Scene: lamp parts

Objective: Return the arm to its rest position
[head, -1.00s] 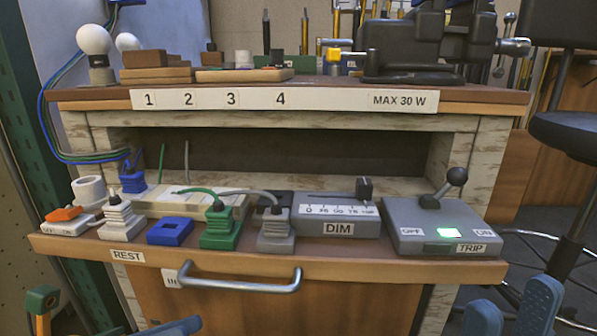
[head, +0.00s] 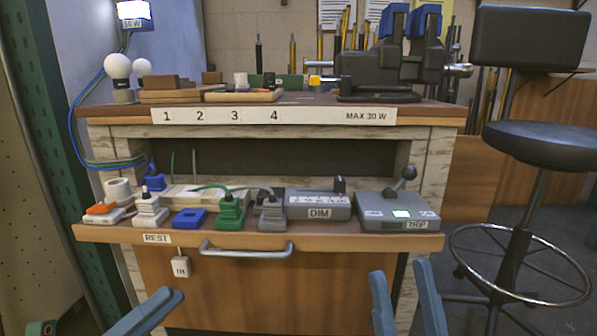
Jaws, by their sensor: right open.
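My right gripper (head: 400,272) is at the bottom right of centre in the head view. Its two blue fingers stand apart with nothing between them, in front of and below the bench. A REST label (head: 157,239) is on the shelf's front edge.
The lower shelf holds a grey TRIP box (head: 375,212) with a lever and lit green window, a DIM box (head: 318,205), and green (head: 231,212) and grey (head: 271,212) plugs. A metal handle (head: 247,252) juts out below. A stool (head: 545,147) stands right.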

